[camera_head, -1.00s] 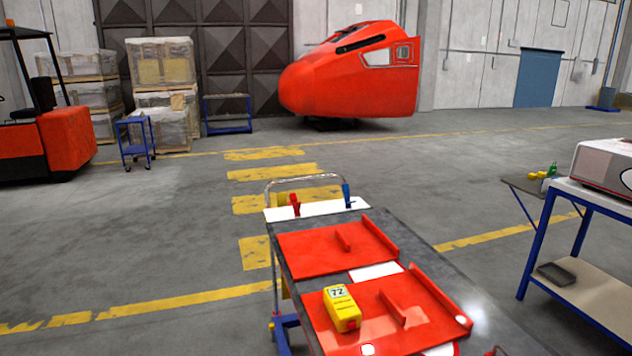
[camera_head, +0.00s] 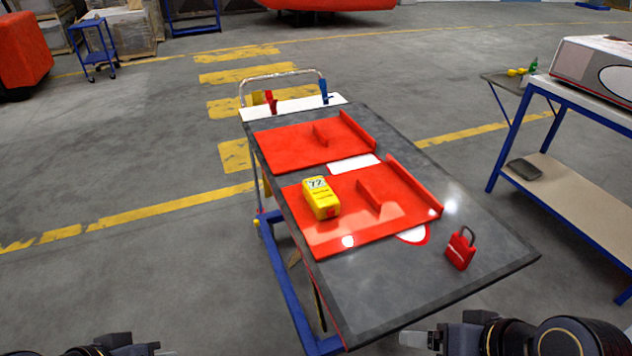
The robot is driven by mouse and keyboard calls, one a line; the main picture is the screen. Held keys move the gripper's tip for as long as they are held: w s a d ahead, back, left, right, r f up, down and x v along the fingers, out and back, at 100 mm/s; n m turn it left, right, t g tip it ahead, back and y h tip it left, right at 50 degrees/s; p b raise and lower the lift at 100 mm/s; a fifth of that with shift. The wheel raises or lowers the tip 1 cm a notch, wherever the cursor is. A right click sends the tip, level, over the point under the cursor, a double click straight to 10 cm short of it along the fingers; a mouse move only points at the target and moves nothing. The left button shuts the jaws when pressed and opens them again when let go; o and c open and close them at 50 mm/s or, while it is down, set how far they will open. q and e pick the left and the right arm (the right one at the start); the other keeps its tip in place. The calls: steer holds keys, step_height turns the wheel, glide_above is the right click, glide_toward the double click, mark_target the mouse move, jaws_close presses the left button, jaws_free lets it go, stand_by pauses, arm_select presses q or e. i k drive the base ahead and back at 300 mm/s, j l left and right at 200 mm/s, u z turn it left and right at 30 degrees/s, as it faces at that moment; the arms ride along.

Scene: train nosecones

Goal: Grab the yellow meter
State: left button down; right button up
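The yellow meter (camera_head: 320,198) lies on the nearer red panel (camera_head: 345,232) on top of the cart. Its small display reads 72. My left gripper (camera_head: 150,349) shows only partly at the bottom left edge, well away from the meter and low beside the cart. My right gripper (camera_head: 412,339) is at the bottom, near the cart's front edge and apart from the meter. I cannot tell how far the fingers of either gripper are apart. Nothing covers the meter.
The dark cart top (camera_head: 480,230) also holds a red padlock (camera_head: 460,248) and a farther red panel (camera_head: 290,146). A blue-framed workbench (camera_head: 575,190) stands at the right with a white and red case (camera_head: 600,68). Open floor lies left of the cart.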

mark_target(321, 196)
steer(key=i+j, duration=0.45)
steer(key=i+j+z, duration=0.15)
steer(key=i+j, duration=0.3)
steer(key=j, duration=0.2)
